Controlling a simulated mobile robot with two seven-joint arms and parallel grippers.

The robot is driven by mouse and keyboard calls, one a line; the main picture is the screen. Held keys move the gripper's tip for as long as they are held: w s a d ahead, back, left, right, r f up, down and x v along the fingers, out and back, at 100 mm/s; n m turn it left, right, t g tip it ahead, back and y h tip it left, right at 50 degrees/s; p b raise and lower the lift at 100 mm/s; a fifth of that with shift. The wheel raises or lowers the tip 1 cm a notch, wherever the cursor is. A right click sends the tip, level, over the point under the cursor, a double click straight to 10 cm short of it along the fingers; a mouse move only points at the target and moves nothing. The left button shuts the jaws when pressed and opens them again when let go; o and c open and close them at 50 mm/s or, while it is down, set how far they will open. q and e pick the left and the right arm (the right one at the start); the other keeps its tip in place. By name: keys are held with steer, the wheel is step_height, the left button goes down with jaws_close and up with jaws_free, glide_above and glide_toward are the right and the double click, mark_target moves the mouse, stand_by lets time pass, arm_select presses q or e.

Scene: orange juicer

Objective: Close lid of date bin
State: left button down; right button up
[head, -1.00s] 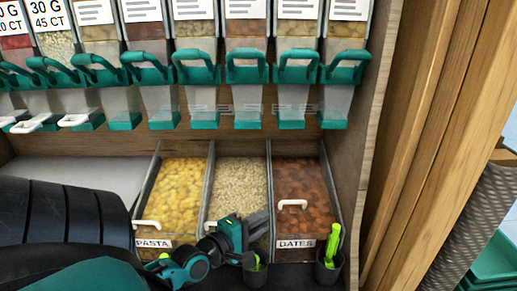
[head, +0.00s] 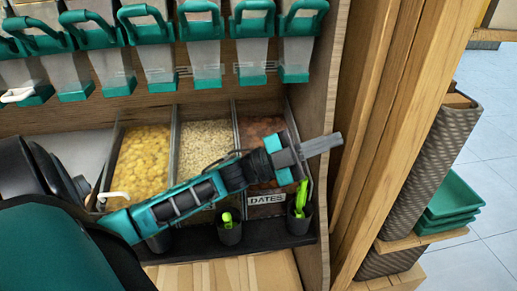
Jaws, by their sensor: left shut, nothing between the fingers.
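The date bin (head: 262,127) is the rightmost of the low bins, with reddish-brown dates inside and a "DATES" label (head: 266,199) on its front. My left arm crosses in front of it and hides its middle and its lid handle. I cannot tell how far its lid stands open. My left gripper (head: 322,145) is shut and empty, its fingers pointing right, in front of the bin's right side and the wooden side panel. My right gripper is not in view.
Left of the dates are a bin of pale grains (head: 205,138) and a pasta bin (head: 145,158) with a white handle. Black cups with green scoops (head: 300,215) stand at the front. Dispensers with green handles (head: 208,75) hang above. The wooden side panel (head: 318,110) bounds the right.

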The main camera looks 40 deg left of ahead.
arm_select(q)
steer(key=s+d+f+m+g, duration=0.1)
steer(key=d+f+m+g, duration=0.15)
steer(key=m+g, duration=0.55)
steer(key=s+d+f+m+g, duration=0.1)
steer(key=d+m+g, duration=0.3)
steer(key=m, duration=0.8)
step_height(320, 180, down, 5)
steer(key=a+m+g+y, duration=0.2)
steer(key=m+y, duration=0.3)
steer(key=m, duration=0.5)
steer(key=w+a+m+t+y, duration=0.1)
steer(key=w+a+m+y, duration=0.2)
steer(key=a+m+y, duration=0.65)
steer(key=w+a+m+y, duration=0.25)
steer(key=a+y, duration=0.35)
steer(key=a, duration=0.8)
steer(key=shift+h, duration=0.25)
steer(key=x, duration=0.3)
steer(key=b+x, duration=0.1)
steer(key=x, duration=0.2)
steer(key=b+x, duration=0.1)
steer(key=x, duration=0.2)
steer(key=shift+w+a, duration=0.2)
steer(key=shift+a, duration=0.05)
steer(key=shift+d, duration=0.1)
